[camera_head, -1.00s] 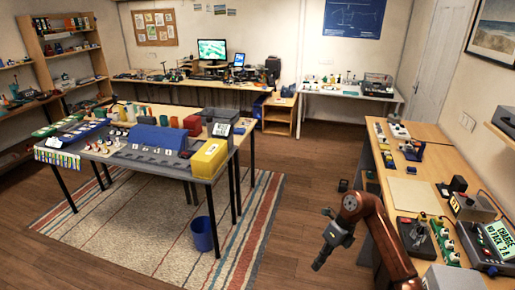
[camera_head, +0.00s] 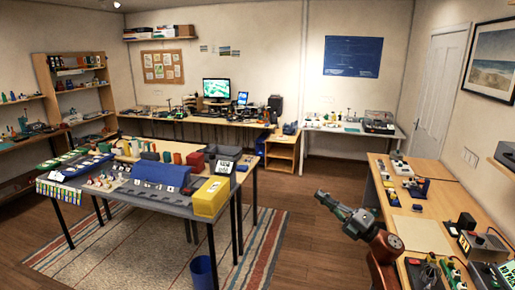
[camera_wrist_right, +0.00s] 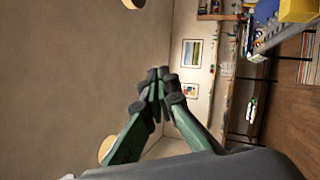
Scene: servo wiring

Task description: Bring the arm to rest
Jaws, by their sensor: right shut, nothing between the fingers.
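My right arm comes up from the bottom right of the head view. Its gripper (camera_head: 322,196) is raised over the open floor, left of the right-hand workbench, pointing up and to the left. In the right wrist view the dark green fingers (camera_wrist_right: 158,78) meet at their tips. The gripper is shut and empty, and nothing touches it. My left gripper is in neither view.
The right-hand workbench (camera_head: 408,226) carries boards, tools and a charger. A middle table (camera_head: 150,200) holds a blue block, a yellow bin (camera_head: 211,197) and several small parts. A blue bucket (camera_head: 203,272) stands below it. Bare floor (camera_head: 300,225) lies between them.

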